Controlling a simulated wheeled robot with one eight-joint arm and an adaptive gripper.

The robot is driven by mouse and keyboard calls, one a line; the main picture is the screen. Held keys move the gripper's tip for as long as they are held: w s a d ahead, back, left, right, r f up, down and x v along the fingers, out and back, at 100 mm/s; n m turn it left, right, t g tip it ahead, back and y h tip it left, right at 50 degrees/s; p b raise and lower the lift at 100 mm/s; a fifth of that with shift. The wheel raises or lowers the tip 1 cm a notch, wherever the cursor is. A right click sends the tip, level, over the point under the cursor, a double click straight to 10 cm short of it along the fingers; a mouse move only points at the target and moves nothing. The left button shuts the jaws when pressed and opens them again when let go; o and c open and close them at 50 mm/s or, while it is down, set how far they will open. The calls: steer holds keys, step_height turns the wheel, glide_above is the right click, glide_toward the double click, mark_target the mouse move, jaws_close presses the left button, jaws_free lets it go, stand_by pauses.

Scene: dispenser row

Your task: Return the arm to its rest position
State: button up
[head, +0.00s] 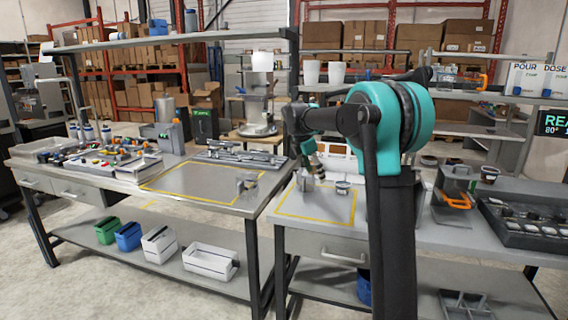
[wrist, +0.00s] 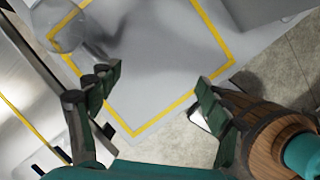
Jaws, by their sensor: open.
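My arm rises in front of the right bench in the head view, with a teal joint and dark links. My gripper (head: 312,168) hangs low over the yellow-outlined area, partly hidden and small there. A shiny rounded object (wrist: 65,28) stands at the wrist view's upper left.
A metal vessel (head: 305,182) and a small cup (head: 343,188) stand close below the gripper. A metal cup (head: 247,183) sits on the left bench (head: 215,205). A dark dispenser panel (head: 525,215) and an orange-handled holder (head: 455,195) lie right of the arm.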

steer(key=s+d+f+m+y, duration=0.1)
steer(key=s+d+f+m, duration=0.1)
steer(key=s+f+m, duration=0.5)
steer(key=s+d+f+m+t+y, duration=0.1)
steer(key=s+d+f+m, duration=0.2)
steer(key=s, duration=1.5)
steer(key=s+d+f+m+t+y, duration=0.1)
steer(key=s+d+f+m, duration=0.1)
steer(key=s+f+m, duration=0.9)
steer(key=shift+s+d+f+m+y, duration=0.25)
steer(key=shift+s+f+m+y, duration=0.2)
steer(key=shift+s, duration=0.35)
